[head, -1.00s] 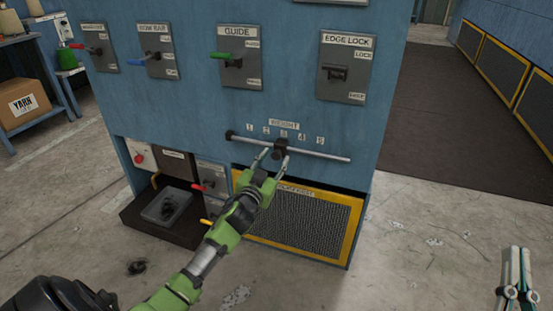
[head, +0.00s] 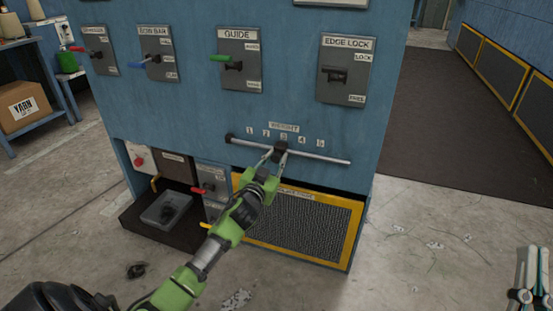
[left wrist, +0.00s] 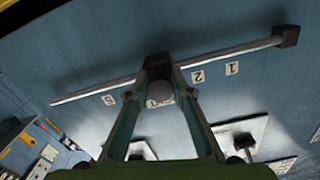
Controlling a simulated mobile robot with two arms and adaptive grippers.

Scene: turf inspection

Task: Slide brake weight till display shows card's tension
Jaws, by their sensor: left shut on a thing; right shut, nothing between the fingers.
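The brake weight (head: 281,148) is a dark block on a thin metal rail (head: 322,157) on the blue machine's front, under the label WEIGHT. It sits just below the number 3 of the scale plates (head: 284,138). My left gripper (head: 277,154) is shut on the weight from the front and below. The left wrist view shows the weight (left wrist: 158,66) between my left fingertips, with plates 1, 2 and 5 visible beside it. My right gripper (head: 526,270) is shut and empty at the lower right, away from the machine. No display or tension card can be read in these views.
Above the rail are lever panels, among them GUIDE (head: 239,62) and EDGE LOCK (head: 345,72). Below is a yellow-framed mesh panel (head: 305,222). The floor to the right is open.

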